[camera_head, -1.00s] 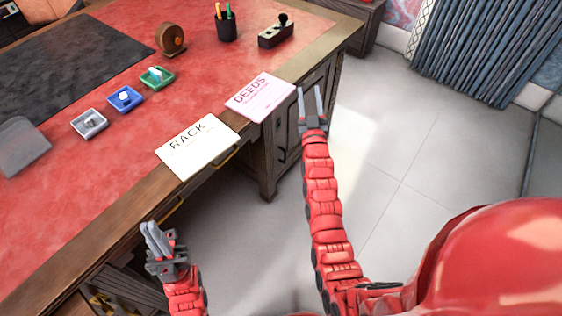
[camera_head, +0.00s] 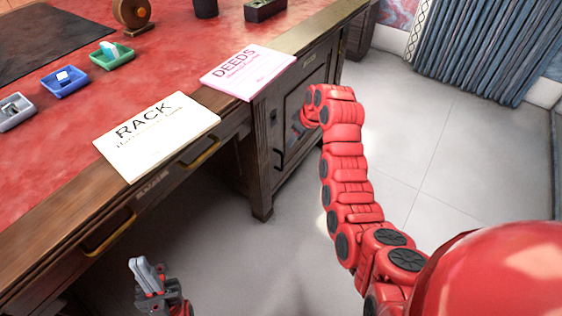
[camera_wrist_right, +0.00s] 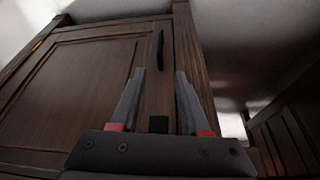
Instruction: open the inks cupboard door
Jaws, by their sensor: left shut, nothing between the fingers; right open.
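A dark wooden cupboard door (camera_head: 290,128) shows in the head view on the desk's right pedestal, partly hidden by my right arm. No label for inks can be read on it. In the right wrist view a panelled door (camera_wrist_right: 75,88) fills the left half and looks closed. Its dark upright handle (camera_wrist_right: 160,50) stands near the door's edge. My right gripper (camera_wrist_right: 160,72) is open, its fingertips short of the handle, one to each side in the picture. Its fingers are hidden in the head view. My left gripper (camera_head: 138,263) is shut and empty, low in front of the desk.
The red-topped desk (camera_head: 160,72) carries a RACK sheet (camera_head: 155,135), a DEEDS sheet (camera_head: 247,72) and small coloured trays. Drawers with brass handles (camera_head: 110,232) face me. Tiled floor (camera_head: 450,150) is clear to the right, before a blue curtain (camera_head: 480,50).

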